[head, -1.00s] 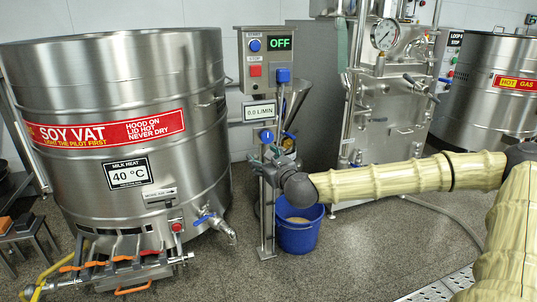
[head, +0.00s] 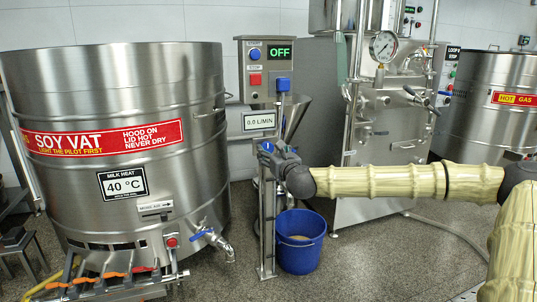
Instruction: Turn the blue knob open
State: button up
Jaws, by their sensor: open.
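A round blue knob (head: 267,146) sits on the metal post below the white 0.0 L/MIN display (head: 259,121). My gripper (head: 267,153), dark grey, is right at this knob and covers part of it. Its jaws are open. I cannot tell whether the fingers touch the knob or stand just around it.
The steel soy vat (head: 115,90) stands at left, with a blue-handled tap (head: 205,234) low on its side. A blue bucket (head: 299,242) is on the floor behind the post. A steel machine with a gauge (head: 383,46) stands behind my arm.

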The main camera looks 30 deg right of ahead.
aim_at(268, 148)
jog(key=shift+b+x, duration=0.6)
jog(key=shift+x, duration=1.25)
jog(key=c, duration=1)
